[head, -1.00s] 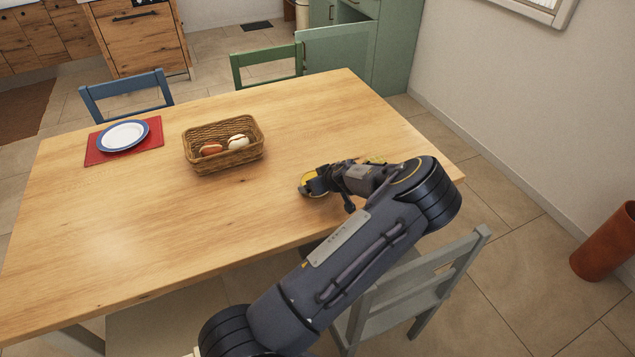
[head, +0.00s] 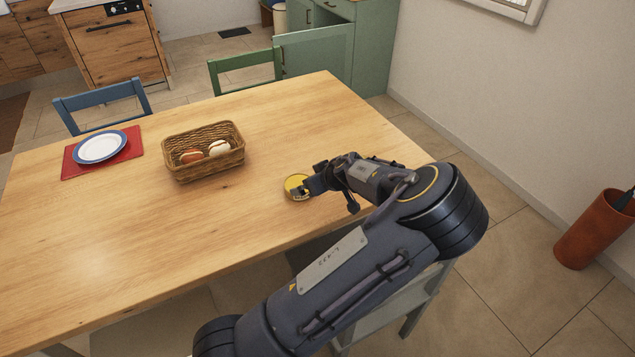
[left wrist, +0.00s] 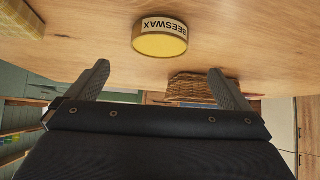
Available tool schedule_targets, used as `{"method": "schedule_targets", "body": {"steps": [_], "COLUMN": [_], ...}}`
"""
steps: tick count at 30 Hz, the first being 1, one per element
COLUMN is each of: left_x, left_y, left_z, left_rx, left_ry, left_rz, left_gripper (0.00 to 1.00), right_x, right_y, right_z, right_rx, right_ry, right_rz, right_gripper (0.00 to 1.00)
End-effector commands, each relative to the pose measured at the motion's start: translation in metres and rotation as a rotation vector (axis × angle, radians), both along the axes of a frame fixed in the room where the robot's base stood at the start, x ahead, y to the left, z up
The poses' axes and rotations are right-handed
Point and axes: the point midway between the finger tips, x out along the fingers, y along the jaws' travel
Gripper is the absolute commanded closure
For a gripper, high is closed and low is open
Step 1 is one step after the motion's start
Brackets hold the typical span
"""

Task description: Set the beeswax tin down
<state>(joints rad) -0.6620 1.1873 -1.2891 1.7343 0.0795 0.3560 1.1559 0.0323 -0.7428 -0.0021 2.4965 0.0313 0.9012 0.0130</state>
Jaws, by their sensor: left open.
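The beeswax tin (head: 296,188) is a round yellow tin on the wooden table, near its front right part. In the left wrist view the tin (left wrist: 160,42) stands on the wood, its pale label reading BEESWAX upside down in the picture. My left gripper (head: 308,186) is right beside the tin in the head view. In the left wrist view the two fingers of my left gripper (left wrist: 159,69) are wide apart with nothing between them; the tin lies just beyond the tips, apart from them. My right gripper is not in view.
A wicker basket (head: 203,167) with two ball-like items stands to the left of the tin. A red mat (head: 72,168) with a blue-rimmed plate (head: 100,147) lies farther left. A patterned yellow thing (left wrist: 20,18) shows in the wrist view's corner. The table's front left is clear.

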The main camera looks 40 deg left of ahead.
Motion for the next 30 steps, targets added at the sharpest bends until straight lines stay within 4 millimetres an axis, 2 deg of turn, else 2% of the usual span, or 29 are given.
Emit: {"method": "schedule_targets", "body": {"steps": [3, 8, 11, 14, 16, 19, 23, 30], "left_x": [-0.003, -0.012, -0.031, -0.059, -0.078, -0.101, -0.126, -0.170], "left_y": [-0.011, -0.015, -0.016, -0.025, -0.039, -0.063, -0.095, -0.143], "left_z": [0.011, 0.013, 0.001, -0.014, -0.021, -0.019, -0.002, 0.061], "left_rx": [0.001, -0.029, -0.122, -0.277, -0.402, -0.566, -0.746, -0.919], "left_ry": [-0.002, 0.013, 0.058, 0.121, 0.162, 0.196, 0.205, 0.130], "left_rz": [-0.001, 0.008, 0.025, 0.024, -0.001, -0.067, -0.199, -0.545], "left_gripper": [0.00, 0.00, 0.00, 0.00, 0.00, 0.00, 0.00, 0.00], "right_x": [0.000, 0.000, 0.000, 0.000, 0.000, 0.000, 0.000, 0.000], "right_y": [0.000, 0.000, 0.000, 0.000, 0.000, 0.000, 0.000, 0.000], "right_z": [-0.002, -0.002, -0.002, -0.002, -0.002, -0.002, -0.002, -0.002], "right_rx": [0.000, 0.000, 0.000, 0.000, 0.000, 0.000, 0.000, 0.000], "right_ry": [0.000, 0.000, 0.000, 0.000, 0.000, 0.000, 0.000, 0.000], "right_rz": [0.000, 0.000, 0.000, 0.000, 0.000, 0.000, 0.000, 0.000], "right_gripper": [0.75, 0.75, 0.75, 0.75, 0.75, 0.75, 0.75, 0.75]}}
